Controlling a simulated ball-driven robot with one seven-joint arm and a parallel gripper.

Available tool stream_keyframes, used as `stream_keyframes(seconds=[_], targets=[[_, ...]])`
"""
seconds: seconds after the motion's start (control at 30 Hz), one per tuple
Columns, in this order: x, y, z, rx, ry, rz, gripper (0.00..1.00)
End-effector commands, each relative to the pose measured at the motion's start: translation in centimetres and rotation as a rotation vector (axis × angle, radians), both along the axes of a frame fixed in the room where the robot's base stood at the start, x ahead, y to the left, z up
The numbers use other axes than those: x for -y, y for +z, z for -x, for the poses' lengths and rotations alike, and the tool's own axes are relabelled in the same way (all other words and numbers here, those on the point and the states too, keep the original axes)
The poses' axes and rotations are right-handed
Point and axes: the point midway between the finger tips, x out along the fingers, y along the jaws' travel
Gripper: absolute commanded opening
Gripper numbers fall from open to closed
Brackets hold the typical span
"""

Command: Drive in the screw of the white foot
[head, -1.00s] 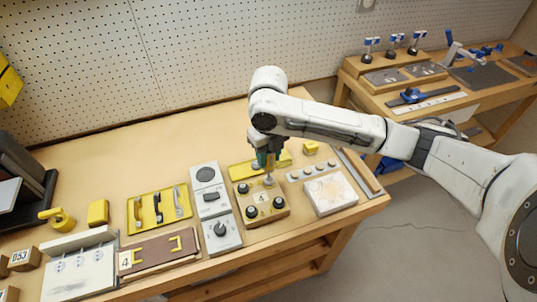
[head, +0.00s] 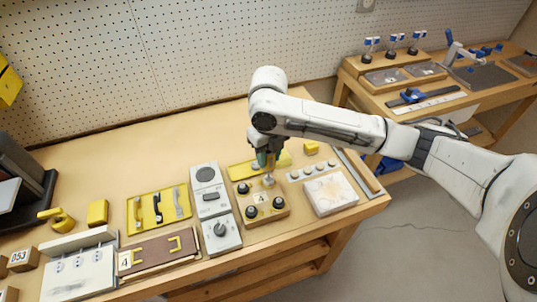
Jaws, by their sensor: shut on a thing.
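A wooden block (head: 264,213) with a "4" label stands near the bench's front edge. It carries several round feet: three black ones, such as the front left foot (head: 251,212), and the white foot (head: 268,181) at its back right corner. My gripper (head: 266,156) points down right above the white foot. It is shut on a small green and yellow tool (head: 270,162), which looks like a driver. The tool's lower end is at or just above the white foot; I cannot tell if it touches. The screw is too small to see.
A yellow tray (head: 243,170) lies behind the block. A grey strip of pale feet (head: 313,170) and a white pad (head: 331,193) are at right. Grey switch panels (head: 222,236) stand close at left. My arm reaches in from the right.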

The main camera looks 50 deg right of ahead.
Motion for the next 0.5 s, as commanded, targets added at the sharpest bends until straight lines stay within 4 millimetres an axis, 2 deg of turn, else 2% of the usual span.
stream_keyframes(seconds=[0.5], targets=[[0.01,-0.54,-0.01,0.001,0.0,0.0,0.04]])
